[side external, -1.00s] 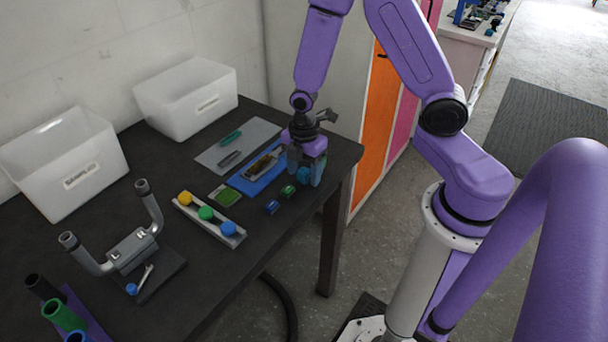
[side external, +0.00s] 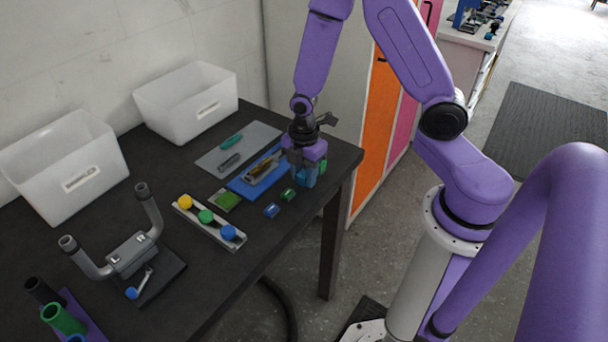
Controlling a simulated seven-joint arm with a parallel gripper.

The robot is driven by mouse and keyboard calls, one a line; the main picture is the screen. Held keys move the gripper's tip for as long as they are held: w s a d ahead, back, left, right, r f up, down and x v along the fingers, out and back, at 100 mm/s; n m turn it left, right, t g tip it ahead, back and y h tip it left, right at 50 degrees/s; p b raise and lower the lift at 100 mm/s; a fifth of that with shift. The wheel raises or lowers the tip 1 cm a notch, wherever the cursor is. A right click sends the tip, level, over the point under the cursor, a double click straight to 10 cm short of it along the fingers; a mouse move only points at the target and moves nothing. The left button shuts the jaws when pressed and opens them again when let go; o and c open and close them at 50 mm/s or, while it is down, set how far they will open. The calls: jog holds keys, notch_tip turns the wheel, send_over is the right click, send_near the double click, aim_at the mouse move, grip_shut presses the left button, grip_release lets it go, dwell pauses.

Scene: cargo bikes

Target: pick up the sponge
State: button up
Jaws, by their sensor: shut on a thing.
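My gripper (side external: 305,174) points down at the right end of the dark table, just right of the blue tray. Its jaws are shut on a small blue block with some green beside it, which I take to be the sponge (side external: 306,181). The fingers hide much of it, and I cannot tell whether it touches the table.
The blue tray (side external: 240,186) with tools lies close left of my gripper. A green pad (side external: 228,201), a grey strip with coloured knobs (side external: 185,207) and small green (side external: 288,194) and blue (side external: 272,210) pieces lie nearby. White bins (side external: 185,112) stand behind.

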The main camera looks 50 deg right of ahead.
jog(key=shift+r, duration=0.6)
jog(key=s+r, duration=1.1)
jog(key=s, duration=0.3)
jog(key=shift+d+r, duration=0.25)
